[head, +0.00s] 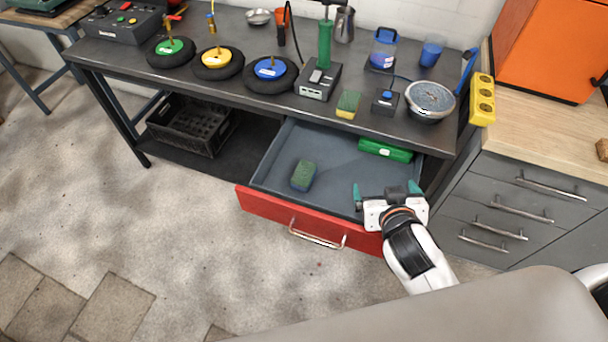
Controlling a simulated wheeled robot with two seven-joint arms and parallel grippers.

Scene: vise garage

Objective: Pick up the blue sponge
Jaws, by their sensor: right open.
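A sponge (303,176) with a dark green top and a bluish side lies in the open drawer, left of its middle. I take it for the blue sponge. My right gripper (386,190) is over the right front part of the drawer, to the right of the sponge and apart from it. Its teal fingertips are spread wide, with nothing between them. A second sponge, yellow and green (348,105), lies on the workbench top. My left gripper is out of view.
The red-fronted drawer (270,213) is pulled out under the workbench (224,92). A green box (385,151) lies at its back right. Wheels, a metal bowl (430,99) and blue cups stand on the bench. A grey cabinet (520,200) stands at the right.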

